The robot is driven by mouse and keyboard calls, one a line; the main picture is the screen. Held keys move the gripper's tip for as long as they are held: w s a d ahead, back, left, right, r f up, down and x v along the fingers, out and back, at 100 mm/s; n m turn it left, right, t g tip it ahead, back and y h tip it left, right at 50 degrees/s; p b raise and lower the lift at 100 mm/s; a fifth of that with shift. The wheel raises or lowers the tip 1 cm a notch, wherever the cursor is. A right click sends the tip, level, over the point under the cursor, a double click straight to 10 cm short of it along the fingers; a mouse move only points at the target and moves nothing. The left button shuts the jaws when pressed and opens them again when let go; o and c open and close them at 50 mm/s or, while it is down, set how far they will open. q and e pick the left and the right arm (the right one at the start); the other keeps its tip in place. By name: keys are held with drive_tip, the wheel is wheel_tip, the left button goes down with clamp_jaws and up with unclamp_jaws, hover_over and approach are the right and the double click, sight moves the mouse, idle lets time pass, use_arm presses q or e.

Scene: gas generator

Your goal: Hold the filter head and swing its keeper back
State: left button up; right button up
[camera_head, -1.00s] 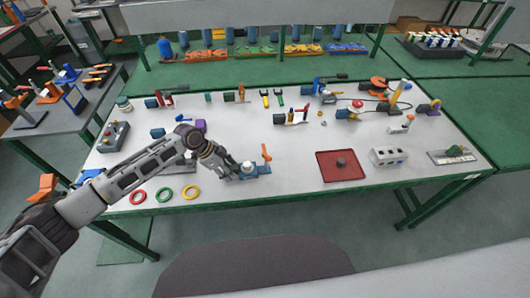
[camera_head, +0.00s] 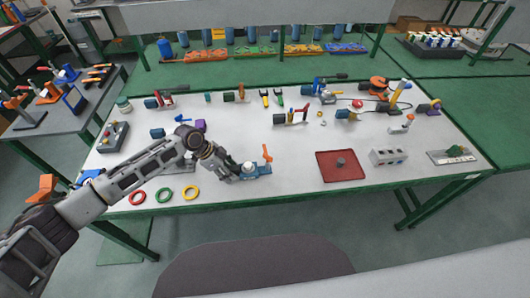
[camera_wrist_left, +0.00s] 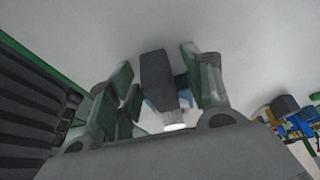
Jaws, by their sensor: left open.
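The filter head (camera_head: 248,168) is a small blue unit with a white round part, standing near the front edge of the white table. An upright orange lever (camera_head: 267,154), which looks like its keeper, rises at its right end. My left gripper (camera_head: 234,171) is close against the left side of the unit. In the left wrist view its two green-padded fingers (camera_wrist_left: 160,85) are apart, with a dark grey block (camera_wrist_left: 157,78) between them. Blue and white parts show behind that block. Whether the fingers touch it I cannot tell. My right gripper is not in view.
Red, green and yellow rings (camera_head: 164,195) lie left of the unit along the front edge. A red tray (camera_head: 341,168) and a white socket box (camera_head: 388,157) stand to the right. Several tools and fittings line the back. The table between the lever and tray is clear.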

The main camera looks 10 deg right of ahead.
use_arm(q)
drive_tip(key=shift+r, duration=0.15)
drive_tip(key=v, duration=1.1)
drive_tip(key=shift+a+r, duration=0.2)
drive_tip(key=shift+r, duration=0.15)
idle(0.4)
